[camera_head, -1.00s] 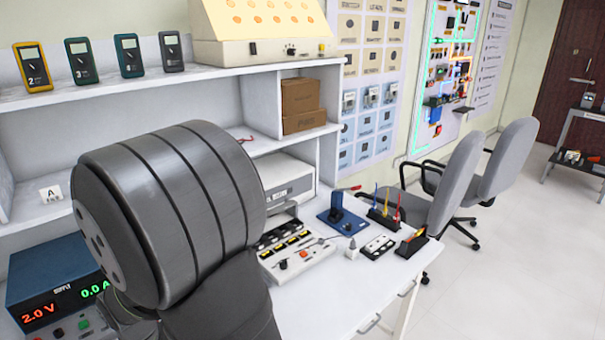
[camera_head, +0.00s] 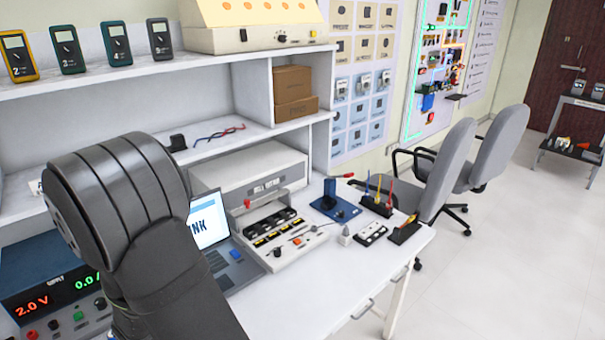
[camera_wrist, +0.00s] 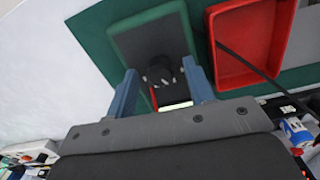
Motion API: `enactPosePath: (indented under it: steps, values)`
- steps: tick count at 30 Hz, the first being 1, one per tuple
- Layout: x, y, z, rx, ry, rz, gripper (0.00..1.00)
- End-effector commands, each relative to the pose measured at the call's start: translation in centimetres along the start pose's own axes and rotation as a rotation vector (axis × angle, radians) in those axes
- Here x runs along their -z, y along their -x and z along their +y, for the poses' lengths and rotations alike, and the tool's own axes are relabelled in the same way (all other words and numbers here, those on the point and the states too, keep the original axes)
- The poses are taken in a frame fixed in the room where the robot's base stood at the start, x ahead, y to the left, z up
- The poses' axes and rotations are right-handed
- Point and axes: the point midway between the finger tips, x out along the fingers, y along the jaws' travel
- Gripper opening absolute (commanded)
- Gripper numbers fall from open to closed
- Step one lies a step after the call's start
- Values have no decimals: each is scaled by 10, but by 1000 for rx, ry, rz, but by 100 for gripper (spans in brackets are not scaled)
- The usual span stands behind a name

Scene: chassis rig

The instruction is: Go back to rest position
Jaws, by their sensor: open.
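My gripper (camera_wrist: 160,70) shows in the wrist view with its two blue-grey fingers spread apart. A small black thing (camera_wrist: 160,72) shows between the fingers, in front of a dark green tray or block (camera_wrist: 125,42); I cannot tell whether anything touches it. In the head view my dark arm fills the lower left, and my gripper is out of sight there.
A red tray (camera_wrist: 279,75) lies right of the fingers on a green surface. In the head view, a laptop (camera_head: 233,265), a switch panel (camera_head: 268,240) and a blue stand (camera_head: 335,205) are on the white bench. A power supply (camera_head: 55,292) stands lower left.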

Motion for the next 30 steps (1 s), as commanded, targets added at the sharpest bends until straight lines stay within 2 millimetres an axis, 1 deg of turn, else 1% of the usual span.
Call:
enactPosePath:
  steps: [7,11,14,20,30]
  values:
    - [0,2,0,0,0,0,49]
    - [1,10,0,1,0,3,49]
    - [1,21,0,1,0,4,49]
    - [1,50,0,1,1,5,49]
    - [1,104,0,2,0,5,49]
